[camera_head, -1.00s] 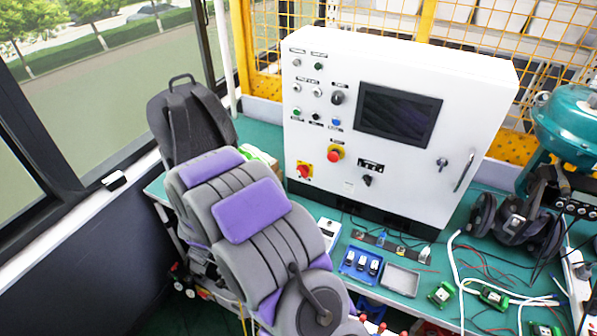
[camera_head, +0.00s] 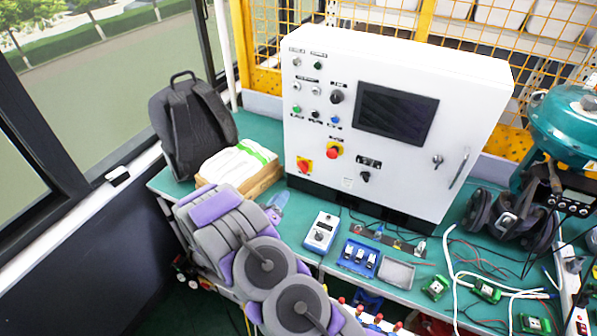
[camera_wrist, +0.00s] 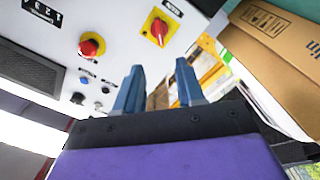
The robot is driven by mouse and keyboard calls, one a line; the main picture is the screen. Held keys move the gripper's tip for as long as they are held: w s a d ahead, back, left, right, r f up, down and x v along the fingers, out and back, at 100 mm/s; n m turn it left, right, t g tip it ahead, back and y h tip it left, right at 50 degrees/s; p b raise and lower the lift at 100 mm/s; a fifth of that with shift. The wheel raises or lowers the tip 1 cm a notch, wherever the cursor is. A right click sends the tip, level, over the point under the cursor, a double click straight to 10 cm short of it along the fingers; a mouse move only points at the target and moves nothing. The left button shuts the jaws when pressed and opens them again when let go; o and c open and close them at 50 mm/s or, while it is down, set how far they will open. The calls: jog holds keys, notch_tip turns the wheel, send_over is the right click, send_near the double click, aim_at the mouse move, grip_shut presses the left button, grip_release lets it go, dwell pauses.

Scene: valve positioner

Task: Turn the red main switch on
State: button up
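The red main switch (camera_head: 304,166) is a red rotary handle on a yellow plate, low at the left of the white cabinet's front (camera_head: 375,190).
A red mushroom button (camera_head: 333,152) sits close to the switch; it also shows in the wrist view (camera_wrist: 91,44). A cardboard box (camera_head: 262,183) and a black backpack (camera_head: 190,125) stand left of the cabinet. A grey-white device (camera_head: 321,231) and blue tray (camera_head: 358,257) lie in front.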

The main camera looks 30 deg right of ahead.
aim_at(300, 169)
jog(key=b+x, duration=0.1)
jog(key=x, duration=1.4)
jog(key=shift+c, duration=0.3)
grip_shut()
